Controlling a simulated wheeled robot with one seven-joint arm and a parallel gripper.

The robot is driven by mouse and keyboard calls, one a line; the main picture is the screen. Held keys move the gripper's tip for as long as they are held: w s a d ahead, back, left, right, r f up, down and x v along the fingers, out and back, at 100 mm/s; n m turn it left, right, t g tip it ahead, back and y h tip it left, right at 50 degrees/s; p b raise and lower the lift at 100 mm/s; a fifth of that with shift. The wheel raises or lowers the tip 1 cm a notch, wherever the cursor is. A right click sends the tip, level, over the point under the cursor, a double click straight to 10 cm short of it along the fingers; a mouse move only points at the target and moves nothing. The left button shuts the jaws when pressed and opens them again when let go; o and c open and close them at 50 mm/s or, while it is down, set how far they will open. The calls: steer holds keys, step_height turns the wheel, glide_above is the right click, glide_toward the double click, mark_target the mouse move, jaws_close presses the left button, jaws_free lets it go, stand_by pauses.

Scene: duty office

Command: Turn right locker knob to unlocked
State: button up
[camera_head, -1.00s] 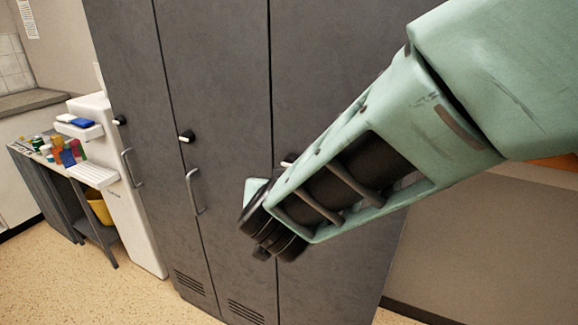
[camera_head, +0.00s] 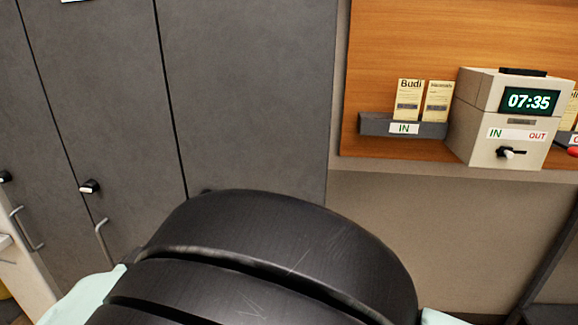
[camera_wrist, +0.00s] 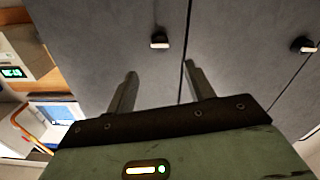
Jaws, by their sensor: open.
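The right locker knob (camera_wrist: 159,41) is small and black with a white face. In the wrist view it sits on the grey door of the right locker (camera_head: 255,90), beside the seam between doors. My gripper (camera_wrist: 161,70) is open. Its two fingers point toward the door, and the knob shows just beyond and between their tips, apart from them. In the head view my dark arm joint hides the right knob and my gripper. I cannot tell the knob's set position.
The middle locker knob (camera_head: 89,187) and a left one (camera_head: 5,176) sit above door handles (camera_head: 103,242). To the right, a wooden board carries a card rack (camera_head: 375,125) and a time clock (camera_head: 508,120) reading 07:35.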

steer(key=w+p, duration=0.2)
steer(key=w, duration=0.9)
steer(key=shift+w+d+p, duration=0.25)
steer(key=shift+d+p, duration=0.05)
steer(key=shift+d, duration=0.15)
steer(key=c, duration=1)
